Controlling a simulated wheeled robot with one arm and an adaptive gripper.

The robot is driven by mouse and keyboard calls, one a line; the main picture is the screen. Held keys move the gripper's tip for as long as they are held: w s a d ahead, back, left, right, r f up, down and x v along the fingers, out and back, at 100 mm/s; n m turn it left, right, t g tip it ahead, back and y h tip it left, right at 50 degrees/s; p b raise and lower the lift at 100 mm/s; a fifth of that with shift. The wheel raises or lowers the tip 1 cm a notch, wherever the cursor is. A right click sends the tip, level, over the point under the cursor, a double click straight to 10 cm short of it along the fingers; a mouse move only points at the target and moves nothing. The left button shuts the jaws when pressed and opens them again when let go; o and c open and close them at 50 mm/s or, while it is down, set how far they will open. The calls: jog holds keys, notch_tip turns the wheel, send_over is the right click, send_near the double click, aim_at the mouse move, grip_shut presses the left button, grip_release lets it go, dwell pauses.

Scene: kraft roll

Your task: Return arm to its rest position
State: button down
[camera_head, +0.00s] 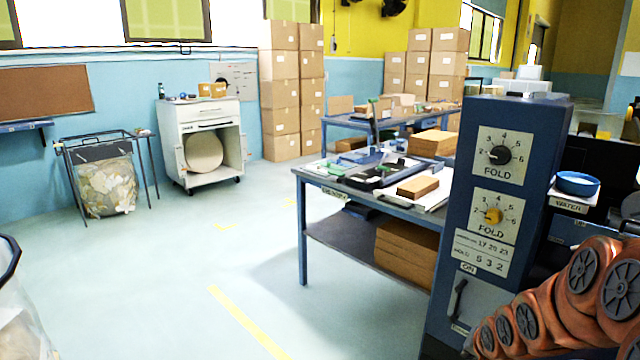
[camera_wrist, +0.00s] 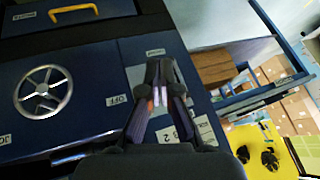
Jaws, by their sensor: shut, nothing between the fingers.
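My orange arm (camera_head: 560,310) reaches in from the lower right of the head view, low in front of the dark blue machine (camera_head: 545,150). My gripper cannot be made out in the head view. In the wrist view my gripper (camera_wrist: 160,82) is shut and empty, its dark fingers together. It is in front of the machine's light panel (camera_wrist: 140,75), beside the label OFF (camera_wrist: 118,99). The fingers cover part of this panel. I cannot tell whether they touch it.
The machine has two FOLD dials (camera_head: 500,154) and a lever (camera_head: 457,299) under an ON label. A handwheel (camera_wrist: 43,92) and yellow handle (camera_wrist: 75,12) are close by. A blue WATER bowl (camera_head: 577,183) stands right.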

jog(key=s+a+r+n+g, duration=0.3)
jog(key=s+a, duration=0.2)
jog(key=s, duration=0.7)
jog(key=s+a+r+n+g+y, duration=0.15)
jog(key=s+a+g, duration=0.3)
jog(key=s, duration=0.65)
jog(key=s+a+r+n+g+h, duration=0.15)
jog(key=s+a+r+n, duration=0.35)
jog(key=s, duration=0.7)
notch_tip(320, 180, up, 18)
jog(key=w+m+y+p, duration=0.1)
jog(key=p, duration=1.7)
jog(key=shift+a+f, duration=0.2)
jog(key=shift+a, duration=0.15)
